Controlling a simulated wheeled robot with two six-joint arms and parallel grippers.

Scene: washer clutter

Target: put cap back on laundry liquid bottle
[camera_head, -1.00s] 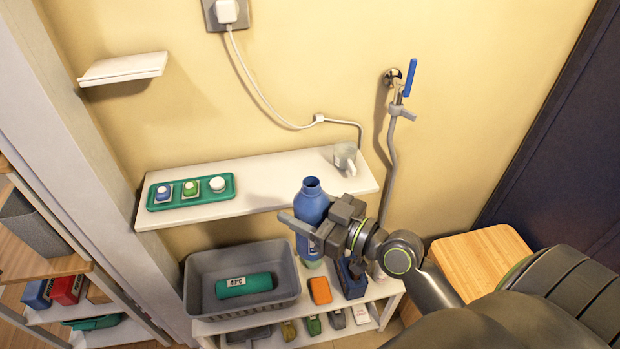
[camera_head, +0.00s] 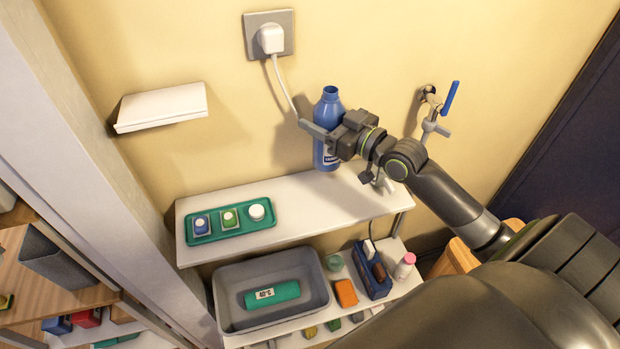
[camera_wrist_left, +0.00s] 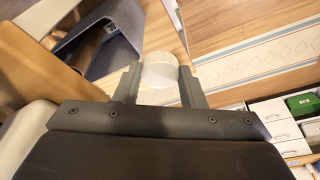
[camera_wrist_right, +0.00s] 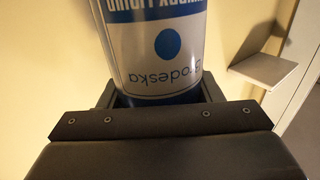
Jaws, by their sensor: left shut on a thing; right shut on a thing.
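The laundry liquid bottle (camera_head: 327,157) is blue with a label. It stands upright and uncapped, its open neck at the top, in front of the wall over the upper shelf. My right gripper (camera_head: 322,134) is shut on its middle. I cannot tell whether its base touches the shelf. In the right wrist view the blue and silver bottle (camera_wrist_right: 155,45) sits between the fingers. In the left wrist view my left gripper (camera_wrist_left: 159,84) is shut on a white round cap (camera_wrist_left: 160,70). My left gripper is outside the head view, so the cap is away from the bottle.
The white upper shelf (camera_head: 300,205) holds a green tray (camera_head: 231,234) with small containers. Below are a grey basin (camera_head: 224,290) with a green item, an orange block (camera_head: 346,293) and a blue caddy (camera_head: 374,270). A tap (camera_head: 432,112) and socket (camera_head: 269,35) are on the wall.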

